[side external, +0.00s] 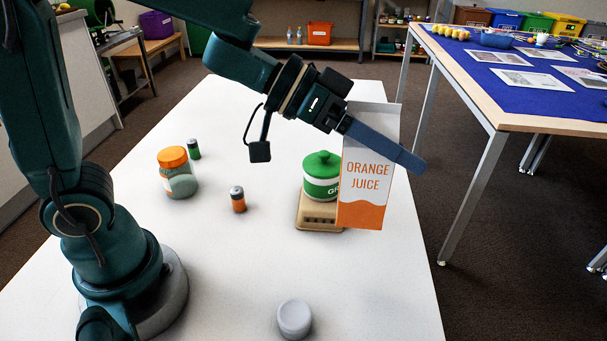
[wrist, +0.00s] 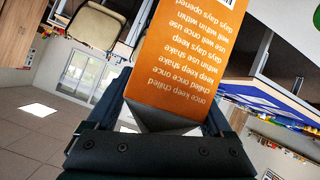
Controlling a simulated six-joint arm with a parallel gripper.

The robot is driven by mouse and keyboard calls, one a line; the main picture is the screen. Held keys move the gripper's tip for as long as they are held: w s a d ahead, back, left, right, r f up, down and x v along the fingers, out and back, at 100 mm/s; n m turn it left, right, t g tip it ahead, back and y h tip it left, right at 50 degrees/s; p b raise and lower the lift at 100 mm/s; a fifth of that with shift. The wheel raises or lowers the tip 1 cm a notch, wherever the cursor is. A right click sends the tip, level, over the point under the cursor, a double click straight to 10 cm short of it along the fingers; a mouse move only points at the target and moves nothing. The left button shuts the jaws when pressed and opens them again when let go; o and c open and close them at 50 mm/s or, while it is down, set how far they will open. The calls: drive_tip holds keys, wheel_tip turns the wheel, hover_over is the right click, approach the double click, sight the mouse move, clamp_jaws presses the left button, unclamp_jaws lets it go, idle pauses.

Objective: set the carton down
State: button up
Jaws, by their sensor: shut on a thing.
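The orange juice carton (side external: 365,190) is white above and orange below, upright or nearly so in the side view. My gripper (side external: 385,147) is shut on the upper part of the carton, with a blue finger across its near face. The carton's lower end overlaps the right part of a wooden stand (side external: 318,221) in the picture; I cannot tell whether it touches the table (side external: 235,275). In the wrist view the carton's orange printed side (wrist: 185,70) fills the upper middle, between the dark fingers (wrist: 170,120).
A green lidded pot (side external: 321,178) stands on the wooden stand, partly behind the carton.

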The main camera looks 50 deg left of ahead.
sight(394, 114)
wheel_tip(394, 114, up, 4)
drive_tip(key=shift+r, duration=0.1)
drive_tip(key=w+a+n+t+y, duration=0.2)
drive_tip(key=a+n+y, duration=0.3)
drive_tip(key=a, duration=1.2)
drive_tip(key=w+a+n+t+y, duration=0.2)
drive_tip(key=a+n+y, duration=0.2)
drive_tip(key=a, duration=1.2)
wheel_tip(394, 114, down, 7)
drive_tip(key=shift+f, duration=4.35)
drive_tip(key=o, duration=1.2)
drive_tip(key=shift+f, duration=0.1)
